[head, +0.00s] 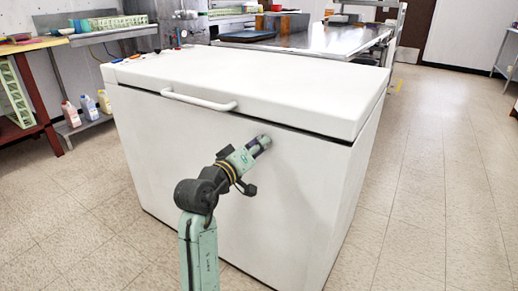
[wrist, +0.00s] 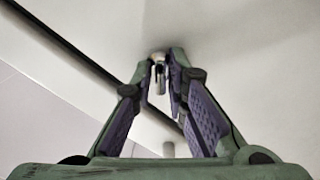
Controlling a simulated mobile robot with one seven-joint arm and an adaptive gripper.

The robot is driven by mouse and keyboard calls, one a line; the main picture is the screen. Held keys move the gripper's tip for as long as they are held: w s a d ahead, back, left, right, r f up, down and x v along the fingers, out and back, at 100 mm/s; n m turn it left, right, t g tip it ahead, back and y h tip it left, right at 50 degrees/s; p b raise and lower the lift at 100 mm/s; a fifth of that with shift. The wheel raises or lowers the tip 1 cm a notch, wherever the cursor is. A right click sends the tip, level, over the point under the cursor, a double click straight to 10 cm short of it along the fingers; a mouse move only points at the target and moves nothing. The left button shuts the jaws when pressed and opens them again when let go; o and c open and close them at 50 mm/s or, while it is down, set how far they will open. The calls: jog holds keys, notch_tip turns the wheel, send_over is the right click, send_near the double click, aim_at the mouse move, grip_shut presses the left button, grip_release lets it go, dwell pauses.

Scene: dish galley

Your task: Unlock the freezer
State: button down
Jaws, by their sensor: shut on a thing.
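The freezer (head: 230,165) is a large white chest with its lid (head: 250,85) down and a white bar handle (head: 198,99) on the front. My gripper (head: 264,141) is at the upper front face, right of the handle and just below the lid seam. In the wrist view my gripper (wrist: 162,76) has its fingertips shut on a small metal key-like piece (wrist: 159,58) at the freezer's white face. The fingers hide part of it, and I cannot tell how far it is turned. In the head view the piece is hidden by my gripper.
A steel counter (head: 330,40) stands behind the freezer. At left are a wooden-topped table (head: 30,44) with red legs and a low shelf with several bottles (head: 88,107). The tiled floor is clear in front and at right.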

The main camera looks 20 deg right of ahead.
jog(key=shift+f+m+b, duration=0.1)
jog(key=shift+m+b, duration=2.05)
jog(key=shift+m, duration=2.15)
jog(key=c, duration=1.7)
grip_release()
jog(key=v, duration=1.2)
